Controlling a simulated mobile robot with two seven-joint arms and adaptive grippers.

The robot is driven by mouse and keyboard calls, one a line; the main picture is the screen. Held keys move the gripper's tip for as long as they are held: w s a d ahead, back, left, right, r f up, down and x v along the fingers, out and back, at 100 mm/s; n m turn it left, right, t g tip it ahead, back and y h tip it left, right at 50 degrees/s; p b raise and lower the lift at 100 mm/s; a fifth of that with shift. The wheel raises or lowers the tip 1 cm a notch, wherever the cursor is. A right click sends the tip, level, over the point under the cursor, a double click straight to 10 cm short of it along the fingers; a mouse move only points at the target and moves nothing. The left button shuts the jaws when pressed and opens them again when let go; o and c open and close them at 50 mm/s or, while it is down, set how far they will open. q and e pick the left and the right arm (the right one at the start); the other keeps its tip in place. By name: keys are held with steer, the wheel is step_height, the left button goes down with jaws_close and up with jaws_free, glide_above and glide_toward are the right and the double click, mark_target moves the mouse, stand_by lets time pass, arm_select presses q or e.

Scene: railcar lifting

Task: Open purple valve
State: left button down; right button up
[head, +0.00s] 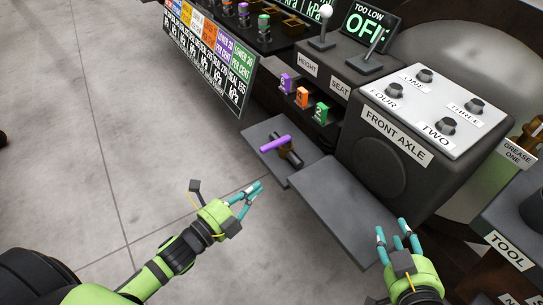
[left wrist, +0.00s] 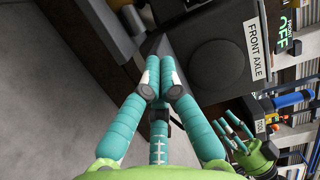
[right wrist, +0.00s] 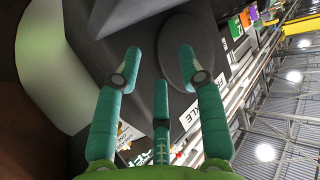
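The purple valve has a purple bar handle (head: 275,144) on a dark valve body (head: 291,158), mounted at a grey plate (head: 262,130). My left gripper (head: 258,187) is in front of the plate, below and left of the handle, apart from it. Its fingers are drawn together with nothing between them, as the left wrist view (left wrist: 160,62) shows. My right gripper (head: 393,230) is at the lower right, near the front plate's edge, with fingers spread and empty. The handle cannot be made out in either wrist view.
The Front Axle box (head: 393,150) with several knobs stands right of the valve. Small purple, orange and green numbered levers (head: 303,97) sit behind it. A flat grey plate (head: 345,205) juts out at front. A Tool box (head: 510,225) is far right. The floor at left is clear.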

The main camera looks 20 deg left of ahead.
mark_target(276, 146)
arm_select(q)
steer(key=w+b, duration=0.3)
steer(key=w, duration=0.8)
steer(key=shift+w+d, duration=0.2)
steer(key=shift+d, duration=0.2)
arm_select(e)
steer(key=s+a+r+n+t+y, duration=0.1)
steer(key=r+t+y, duration=0.1)
steer(key=r, duration=0.4)
steer(key=s+a+r+t+y, duration=0.1)
steer(key=a+r+t+y, duration=0.1)
steer(key=r+t, duration=0.2)
steer(key=s+a+r+n+t+y, duration=0.1)
steer(key=r+t+y, duration=0.1)
steer(key=r, duration=0.6)
steer(key=shift+a+n+t+y, duration=0.3)
steer(key=shift+a+t, duration=0.05)
steer(key=shift+t, duration=0.45)
arm_select(q)
steer(key=shift+a, duration=0.1)
arm_select(e)
steer(key=shift+s, duration=0.1)
arm_select(q)
steer(key=shift+w+a+m+g+h, duration=0.1)
steer(key=shift+a+m+g+h, duration=0.15)
steer(key=shift+m+h, duration=0.2)
arm_select(e)
steer(key=shift+d+r, duration=0.1)
steer(key=shift+d, duration=0.05)
